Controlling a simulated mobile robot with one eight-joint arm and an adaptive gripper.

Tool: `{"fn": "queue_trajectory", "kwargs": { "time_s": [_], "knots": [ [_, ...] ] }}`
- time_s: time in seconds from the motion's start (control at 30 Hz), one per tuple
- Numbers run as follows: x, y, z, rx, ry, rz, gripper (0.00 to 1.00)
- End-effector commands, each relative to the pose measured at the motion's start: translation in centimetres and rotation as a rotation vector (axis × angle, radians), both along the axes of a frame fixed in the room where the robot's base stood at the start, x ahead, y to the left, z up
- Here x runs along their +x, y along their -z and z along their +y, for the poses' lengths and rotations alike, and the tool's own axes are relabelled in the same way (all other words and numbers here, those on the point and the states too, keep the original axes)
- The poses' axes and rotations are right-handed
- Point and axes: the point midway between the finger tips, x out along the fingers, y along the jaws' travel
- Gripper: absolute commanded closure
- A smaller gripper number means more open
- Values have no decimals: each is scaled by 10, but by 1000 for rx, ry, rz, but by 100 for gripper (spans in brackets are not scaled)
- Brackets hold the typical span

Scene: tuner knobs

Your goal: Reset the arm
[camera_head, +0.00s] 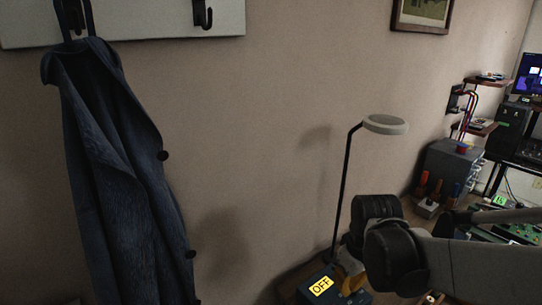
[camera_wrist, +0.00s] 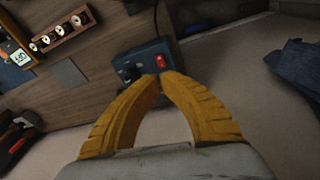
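My arm reaches in from the lower right of the head view, ending in a dark wrist joint. My gripper (camera_wrist: 161,79) shows clearly in the wrist view as two yellow ribbed fingers that arch inward. Their tips meet or nearly meet, with nothing visible held between them. A dark blue-grey box (camera_wrist: 145,60) with a red switch (camera_wrist: 161,61) lies beyond the fingertips; contact cannot be told.
A lamp (camera_head: 385,125) on a thin pole stands behind my arm. A blue coat (camera_head: 122,180) hangs at the left. Electronics and tools crowd the right. The middle wall area is clear.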

Motion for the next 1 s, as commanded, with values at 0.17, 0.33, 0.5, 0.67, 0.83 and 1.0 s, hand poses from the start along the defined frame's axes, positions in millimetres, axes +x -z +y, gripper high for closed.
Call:
{"fn": "queue_trajectory", "kwargs": {
  "time_s": [0.17, 0.33, 0.5, 0.67, 0.83, 1.0],
  "knots": [
    [-38, -43, 0, 39, 154, -157, 100],
    [-71, -67, 0, 96, 291, -301, 100],
    [-92, -76, 0, 151, 386, -401, 100],
    [-100, -78, 0, 175, 424, -441, 100],
    [-100, -78, 0, 177, 426, -444, 100],
    [-100, -78, 0, 177, 426, -444, 100]
  ]
}}
